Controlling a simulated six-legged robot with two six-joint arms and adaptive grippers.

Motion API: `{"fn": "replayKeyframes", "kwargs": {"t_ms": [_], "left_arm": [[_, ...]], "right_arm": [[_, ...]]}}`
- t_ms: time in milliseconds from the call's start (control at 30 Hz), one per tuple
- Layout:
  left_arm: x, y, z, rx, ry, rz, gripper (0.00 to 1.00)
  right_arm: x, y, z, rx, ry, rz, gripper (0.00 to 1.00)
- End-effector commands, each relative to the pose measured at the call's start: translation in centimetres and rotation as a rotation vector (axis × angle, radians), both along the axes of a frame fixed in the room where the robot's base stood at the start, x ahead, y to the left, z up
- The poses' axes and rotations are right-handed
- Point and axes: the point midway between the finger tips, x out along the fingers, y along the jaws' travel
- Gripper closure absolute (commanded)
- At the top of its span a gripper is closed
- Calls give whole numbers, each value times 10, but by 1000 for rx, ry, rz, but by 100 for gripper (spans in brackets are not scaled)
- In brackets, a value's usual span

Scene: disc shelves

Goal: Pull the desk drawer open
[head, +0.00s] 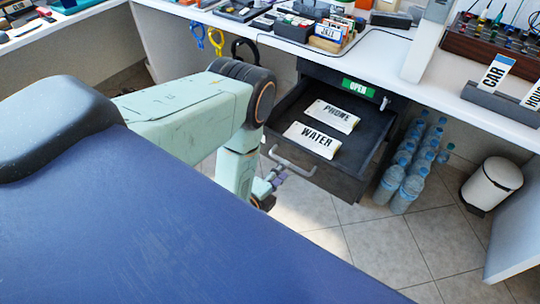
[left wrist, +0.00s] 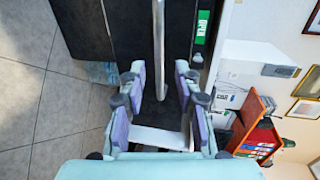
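The desk drawer (head: 340,178) is dark and stands pulled out from under the white desk in the head view. Two white cards, PHONE (head: 332,115) and WATER (head: 312,140), lie in it. Its grey bar handle (head: 293,163) is on the front face; the bar also shows in the left wrist view (left wrist: 159,45). My left gripper (head: 275,180) is at the handle's left end in the head view. In the left wrist view its fingers (left wrist: 159,85) are apart, with the bar's end between them and gaps on both sides. My right gripper is not in view.
A green OPEN label (head: 358,88) is on the panel above the drawer. Several water bottles (head: 408,185) stand on the floor right of the drawer, and a white bin (head: 491,184) is farther right. The tiled floor (head: 375,255) before the drawer is clear.

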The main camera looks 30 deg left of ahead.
Motion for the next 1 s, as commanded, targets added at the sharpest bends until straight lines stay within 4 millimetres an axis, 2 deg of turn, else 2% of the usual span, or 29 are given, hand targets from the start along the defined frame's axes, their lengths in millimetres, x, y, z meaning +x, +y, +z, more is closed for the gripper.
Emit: {"fn": "replayKeyframes", "kwargs": {"t_ms": [33, 200, 400, 1000], "left_arm": [[-11, 0, 2, -1, 5, 1, 67], [-42, 2, 8, 0, 3, 2, 67], [-62, 2, 13, 0, -1, 0, 67], [-67, 2, 14, 0, -2, 0, 67]], "right_arm": [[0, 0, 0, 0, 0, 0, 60], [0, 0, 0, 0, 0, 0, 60], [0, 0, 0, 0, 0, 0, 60], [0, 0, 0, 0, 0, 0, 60]]}}
